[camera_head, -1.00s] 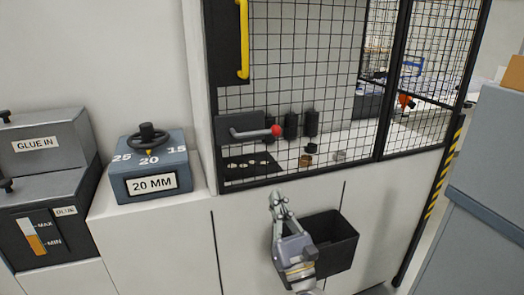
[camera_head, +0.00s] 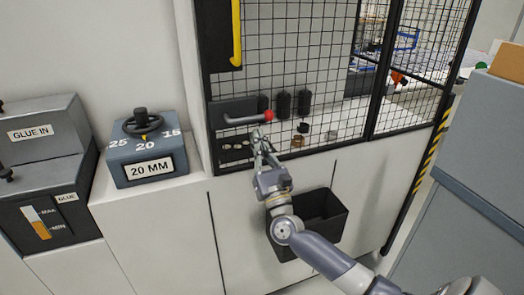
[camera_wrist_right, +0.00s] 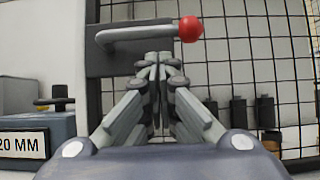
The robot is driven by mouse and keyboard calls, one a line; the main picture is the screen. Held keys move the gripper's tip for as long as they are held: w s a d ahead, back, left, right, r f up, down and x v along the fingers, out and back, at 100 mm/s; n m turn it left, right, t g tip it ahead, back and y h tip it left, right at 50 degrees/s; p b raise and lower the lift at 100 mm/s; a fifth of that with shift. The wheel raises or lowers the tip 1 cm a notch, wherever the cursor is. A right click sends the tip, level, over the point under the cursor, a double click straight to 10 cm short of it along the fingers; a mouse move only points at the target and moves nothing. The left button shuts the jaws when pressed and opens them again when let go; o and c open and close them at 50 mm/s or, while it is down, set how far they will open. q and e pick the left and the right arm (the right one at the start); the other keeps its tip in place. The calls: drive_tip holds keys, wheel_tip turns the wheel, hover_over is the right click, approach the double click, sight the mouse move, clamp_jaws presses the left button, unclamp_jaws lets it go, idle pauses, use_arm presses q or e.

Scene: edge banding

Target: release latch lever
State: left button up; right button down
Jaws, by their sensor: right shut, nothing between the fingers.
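The latch lever (camera_head: 245,119) is a grey horizontal handle with a red ball (camera_head: 268,115) at its right end, on a dark plate (camera_head: 222,110) on the mesh guard door. My right gripper (camera_head: 258,138) is shut and empty, just below the lever near its ball end. In the right wrist view, the closed fingertips (camera_wrist_right: 158,58) stand below the lever bar (camera_wrist_right: 140,33), left of the red ball (camera_wrist_right: 190,29). I cannot tell whether they touch the lever. My left gripper is not in view.
A yellow door handle (camera_head: 236,35) is above the lever. A black open bin (camera_head: 325,225) hangs on the cabinet front behind my right arm. Dark cylinders (camera_head: 283,104) stand behind the mesh. A blue-grey box with a handwheel (camera_head: 142,123) is at left, a grey cabinet (camera_head: 480,150) at right.

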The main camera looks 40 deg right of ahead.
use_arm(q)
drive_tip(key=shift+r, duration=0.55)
use_arm(e)
drive_tip(key=shift+w+r, duration=0.1)
drive_tip(key=shift+r, duration=0.75)
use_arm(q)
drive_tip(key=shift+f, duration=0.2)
use_arm(e)
drive_tip(key=shift+d+r+n+y, duration=0.15)
drive_tip(key=shift+r+n+y, duration=0.05)
drive_tip(key=shift+n+y, duration=0.4)
drive_tip(key=shift+d+r+n+y, duration=0.2)
drive_tip(key=shift+n+y, duration=0.3)
drive_tip(key=shift+n, duration=0.2)
